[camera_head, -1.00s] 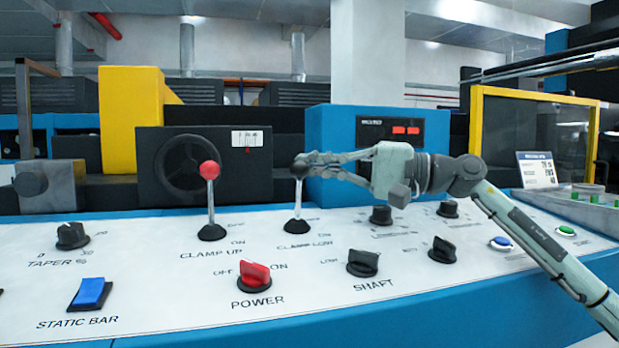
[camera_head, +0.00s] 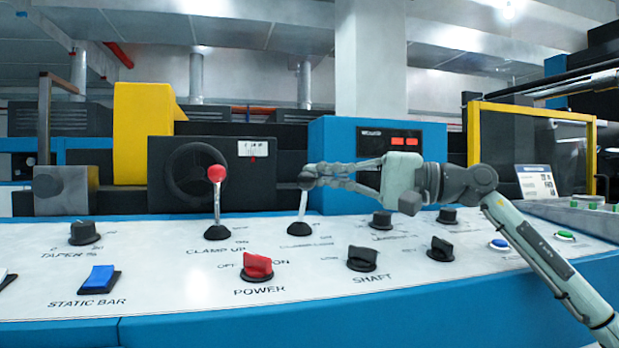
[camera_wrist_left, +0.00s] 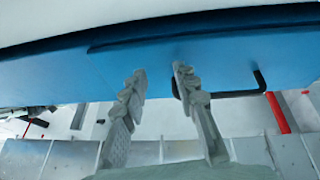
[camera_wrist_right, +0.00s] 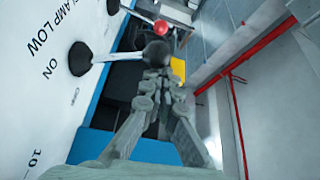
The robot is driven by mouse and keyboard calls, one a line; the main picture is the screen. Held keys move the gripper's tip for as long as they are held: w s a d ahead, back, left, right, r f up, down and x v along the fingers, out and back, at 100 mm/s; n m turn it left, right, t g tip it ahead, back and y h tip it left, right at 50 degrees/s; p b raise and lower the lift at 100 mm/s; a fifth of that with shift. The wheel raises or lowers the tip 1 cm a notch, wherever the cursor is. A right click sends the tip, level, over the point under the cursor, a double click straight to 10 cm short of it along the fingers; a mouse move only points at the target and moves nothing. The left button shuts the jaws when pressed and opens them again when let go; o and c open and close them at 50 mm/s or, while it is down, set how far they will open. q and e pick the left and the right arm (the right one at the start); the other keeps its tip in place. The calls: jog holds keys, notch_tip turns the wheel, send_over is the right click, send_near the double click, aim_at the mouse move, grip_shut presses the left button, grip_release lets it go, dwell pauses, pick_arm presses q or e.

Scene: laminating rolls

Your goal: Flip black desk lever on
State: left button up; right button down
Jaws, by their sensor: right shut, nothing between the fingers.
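The black-knobbed lever (camera_head: 303,206) stands on the white desk panel beside the "CLAMP LOW" label. It leans slightly right in the head view, its knob lower than the red one. My right gripper (camera_head: 312,174) is shut, with its fingertips at the black knob and partly overlapping it. In the right wrist view the black knob (camera_wrist_right: 157,52) is just beyond the closed fingertips (camera_wrist_right: 157,78); they look very close or touching, with nothing between them. My left gripper (camera_wrist_left: 158,76) is open and empty in the left wrist view, below the blue desk edge, and is out of the head view.
A red-knobbed lever (camera_head: 217,198) stands to the left at "CLAMP UP". A red power knob (camera_head: 257,266), a black shaft knob (camera_head: 362,258) and a blue switch (camera_head: 100,279) sit nearer the front. A blue box (camera_head: 340,150) stands behind the lever.

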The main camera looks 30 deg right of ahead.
jog(key=shift+s+a+f, duration=0.15)
jog(key=shift+s+a, duration=0.05)
jog(key=shift+a, duration=0.05)
jog(key=r+v, duration=0.1)
jog(key=v, duration=1.1)
jog(key=shift+w+d+f, duration=0.15)
jog(key=shift+d+f, duration=0.15)
jog(key=shift+f, duration=0.05)
